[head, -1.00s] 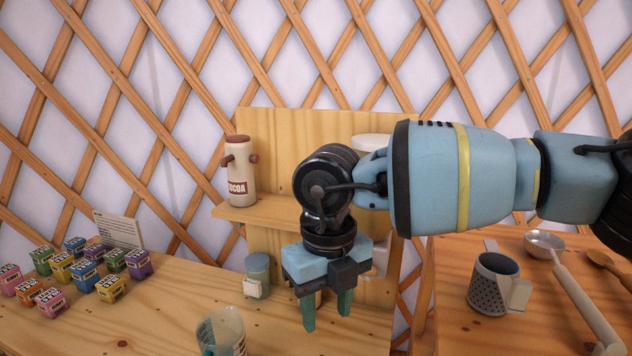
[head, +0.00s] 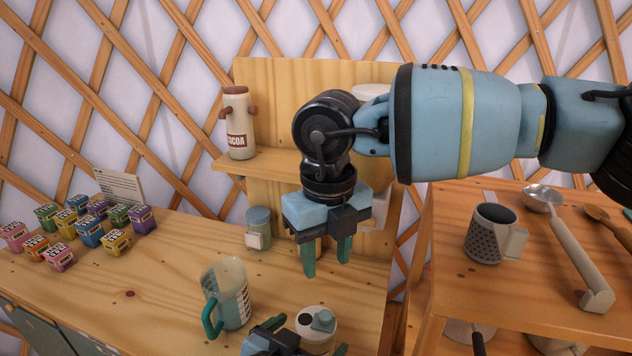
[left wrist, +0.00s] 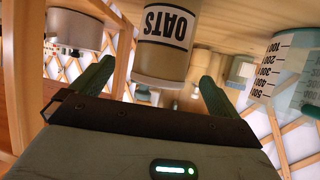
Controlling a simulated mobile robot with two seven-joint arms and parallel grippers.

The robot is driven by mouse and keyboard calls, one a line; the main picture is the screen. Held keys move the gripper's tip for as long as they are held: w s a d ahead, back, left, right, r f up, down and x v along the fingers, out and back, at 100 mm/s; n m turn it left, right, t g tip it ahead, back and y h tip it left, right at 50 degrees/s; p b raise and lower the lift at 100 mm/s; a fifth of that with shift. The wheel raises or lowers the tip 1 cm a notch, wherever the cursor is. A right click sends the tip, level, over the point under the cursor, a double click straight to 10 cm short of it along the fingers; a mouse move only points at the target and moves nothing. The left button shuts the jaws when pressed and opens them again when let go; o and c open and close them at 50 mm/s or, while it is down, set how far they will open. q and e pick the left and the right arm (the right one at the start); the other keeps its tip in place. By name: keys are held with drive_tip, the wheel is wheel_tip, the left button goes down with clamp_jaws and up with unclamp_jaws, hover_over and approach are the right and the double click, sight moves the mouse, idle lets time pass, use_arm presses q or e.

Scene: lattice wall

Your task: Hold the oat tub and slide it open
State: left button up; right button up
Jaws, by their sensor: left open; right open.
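The oat tub (head: 316,334) stands at the bottom of the head view, with a white lid and a small blue-grey piece on top; its lower part is cut off. In the left wrist view, its OATS label (left wrist: 167,27) faces my camera, ahead of the fingers. My left gripper (head: 308,338) is open, with a green finger showing on each side of the tub; I cannot tell whether they touch it. My right gripper (head: 327,258) is open and empty, pointing down above the table, behind the tub.
A measuring jug (head: 229,295) stands left of the tub. A small jar (head: 258,228) and the cocoa bottle (head: 238,125) on a shelf are behind. Several coloured boxes (head: 88,232) sit left.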

use_arm(q)
drive_tip(key=shift+s+a+r, duration=0.3)
drive_tip(key=shift+s, duration=0.1)
drive_tip(key=shift+r, duration=0.1)
idle(0.3)
wheel_tip(320, 180, up, 10)
idle(0.5)
